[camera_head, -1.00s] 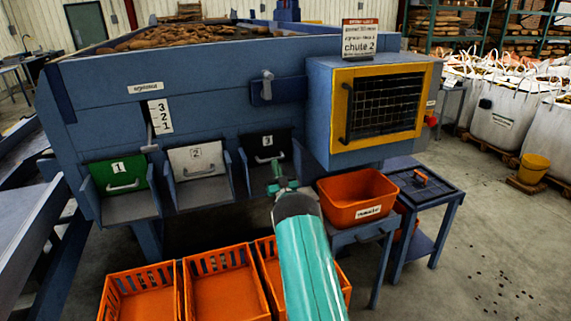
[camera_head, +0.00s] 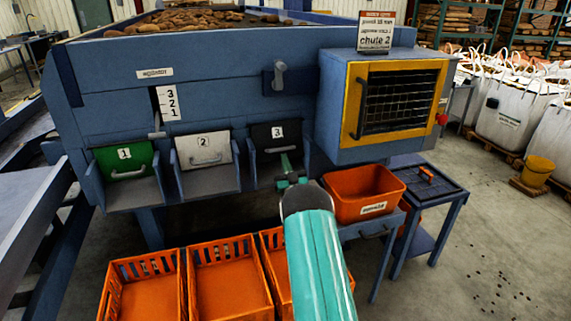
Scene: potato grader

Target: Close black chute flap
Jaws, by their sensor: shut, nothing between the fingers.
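The black chute flap (camera_head: 274,133), labelled 3, is the rightmost of the three flaps on the blue grader. It has a pale bar handle near its lower edge. My gripper (camera_head: 286,160) is just below and in front of the flap's lower part, near the handle. It looks narrow and shut with nothing in it; whether it touches the handle cannot be told. My teal arm hides part of the chute 3 mouth.
The green flap (camera_head: 124,157) and the white flap (camera_head: 203,148) are to the left. Orange crates (camera_head: 230,285) stand below the chutes. An orange bin (camera_head: 363,192) is right of my gripper. A mesh-fronted box (camera_head: 398,100) with a yellow frame juts out above it.

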